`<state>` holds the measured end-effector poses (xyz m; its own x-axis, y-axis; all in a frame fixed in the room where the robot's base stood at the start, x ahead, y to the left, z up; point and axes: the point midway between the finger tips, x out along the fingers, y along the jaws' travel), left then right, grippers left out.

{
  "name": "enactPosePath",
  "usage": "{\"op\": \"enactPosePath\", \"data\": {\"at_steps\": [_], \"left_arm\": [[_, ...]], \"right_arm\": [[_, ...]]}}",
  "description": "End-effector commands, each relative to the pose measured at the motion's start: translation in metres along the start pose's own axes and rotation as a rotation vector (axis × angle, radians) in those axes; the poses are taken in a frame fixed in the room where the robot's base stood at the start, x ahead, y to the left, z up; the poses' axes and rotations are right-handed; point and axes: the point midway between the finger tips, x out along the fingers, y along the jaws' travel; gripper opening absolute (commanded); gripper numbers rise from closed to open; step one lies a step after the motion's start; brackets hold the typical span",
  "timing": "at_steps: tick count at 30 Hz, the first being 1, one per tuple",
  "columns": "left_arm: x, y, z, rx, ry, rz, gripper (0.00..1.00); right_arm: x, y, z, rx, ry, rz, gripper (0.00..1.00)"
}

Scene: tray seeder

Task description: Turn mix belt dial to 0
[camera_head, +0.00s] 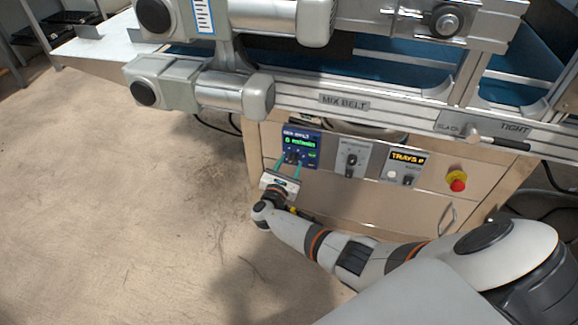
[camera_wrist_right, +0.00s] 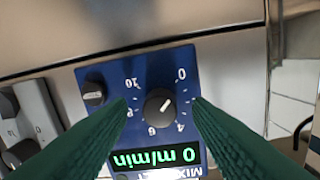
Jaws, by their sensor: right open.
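The mix belt dial is a small dark knob (camera_wrist_right: 160,104) with a light pointer line on a blue panel (camera_wrist_right: 118,75), numbered up to 10. It appears upside down in the right wrist view. The line slants toward the upper right there; its exact setting is hard to tell. The green display (camera_wrist_right: 158,158) reads 0 m/min. My right gripper (camera_wrist_right: 163,104) is open, with its green fingers on either side of the dial, seemingly without gripping it. In the head view, the right gripper (camera_head: 288,167) reaches the blue panel (camera_head: 314,134) from below. My left gripper is not in view.
A second small knob (camera_wrist_right: 93,93) sits on the blue panel. Right of it in the head view are a grey dial plate (camera_head: 352,158), a TRAYS panel (camera_head: 405,166) and a red stop button (camera_head: 457,184). The MIX BELT rail (camera_head: 345,103) runs above. Open floor lies left.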

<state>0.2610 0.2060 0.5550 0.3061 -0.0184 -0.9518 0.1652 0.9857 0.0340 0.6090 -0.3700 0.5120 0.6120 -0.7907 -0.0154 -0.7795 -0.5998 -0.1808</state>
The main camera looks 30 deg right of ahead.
Motion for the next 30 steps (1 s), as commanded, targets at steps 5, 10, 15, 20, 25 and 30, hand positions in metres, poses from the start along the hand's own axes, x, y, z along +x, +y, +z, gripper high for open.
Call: {"op": "enactPosePath", "data": {"at_steps": [5,10,15,20,25,30], "left_arm": [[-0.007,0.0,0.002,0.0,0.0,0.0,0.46],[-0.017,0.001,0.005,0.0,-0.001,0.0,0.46],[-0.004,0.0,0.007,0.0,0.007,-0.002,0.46],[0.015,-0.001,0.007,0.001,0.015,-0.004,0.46],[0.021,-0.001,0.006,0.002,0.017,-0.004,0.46],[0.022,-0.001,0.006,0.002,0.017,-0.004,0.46]], "right_arm": [[-0.018,-0.001,-0.001,0.0,-0.003,-0.002,0.46],[-0.054,-0.001,-0.002,-0.001,-0.004,-0.002,0.46],[-0.089,-0.001,-0.001,-0.001,-0.004,-0.002,0.46],[-0.111,0.0,0.0,-0.001,-0.002,-0.001,0.46],[-0.12,0.0,0.001,-0.001,-0.002,-0.001,0.46],[-0.121,0.0,0.001,-0.001,-0.001,-0.001,0.46]]}}
